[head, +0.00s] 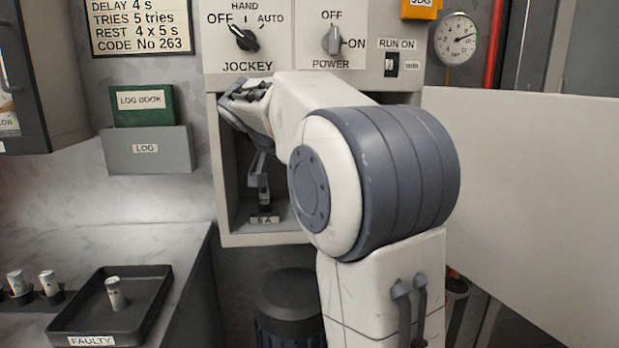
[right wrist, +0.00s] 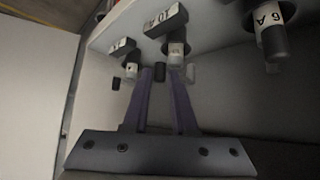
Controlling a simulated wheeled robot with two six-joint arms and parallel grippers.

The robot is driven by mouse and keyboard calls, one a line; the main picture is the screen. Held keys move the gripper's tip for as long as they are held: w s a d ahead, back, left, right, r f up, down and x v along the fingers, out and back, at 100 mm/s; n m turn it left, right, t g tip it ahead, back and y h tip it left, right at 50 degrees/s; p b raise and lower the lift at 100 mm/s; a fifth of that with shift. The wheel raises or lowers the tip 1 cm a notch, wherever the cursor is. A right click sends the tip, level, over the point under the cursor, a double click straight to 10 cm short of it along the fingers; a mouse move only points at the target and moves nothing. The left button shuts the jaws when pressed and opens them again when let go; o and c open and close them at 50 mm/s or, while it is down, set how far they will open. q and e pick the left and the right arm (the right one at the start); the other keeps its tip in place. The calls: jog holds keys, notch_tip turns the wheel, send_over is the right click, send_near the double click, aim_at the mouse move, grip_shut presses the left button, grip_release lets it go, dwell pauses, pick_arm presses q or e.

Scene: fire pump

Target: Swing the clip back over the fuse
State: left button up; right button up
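My right gripper (right wrist: 162,75) reaches into the open grey box, its two fingers apart with a gap between the tips. In the right wrist view the tips are close to a pale fuse (right wrist: 176,50) by the 10 A label (right wrist: 160,19). Small dark pieces show by the tips; I cannot tell which is the clip, or whether a finger touches it. Another holder (right wrist: 122,47) is at left, and the 6 A holder (right wrist: 275,42) at right. In the head view the 6 A label (head: 264,220) shows below the gripper; my arm hides the other holders. My left gripper is not in view.
The box's open door (head: 530,190) stands at the right. Jockey (head: 246,39) and power (head: 333,40) switches are above the opening. A black tray (head: 68,322) marked FAULTY holds one fuse (head: 115,293) at lower left. The log book (head: 142,106) is on the left wall.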

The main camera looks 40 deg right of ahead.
jog(key=shift+o, duration=0.8)
jog(key=shift+f, duration=0.1)
jog(key=p+v, duration=0.2)
jog(key=v, duration=0.8)
jog(key=shift+r, duration=0.25)
jog(key=shift+a+f, duration=0.1)
jog(key=shift+a, duration=0.1)
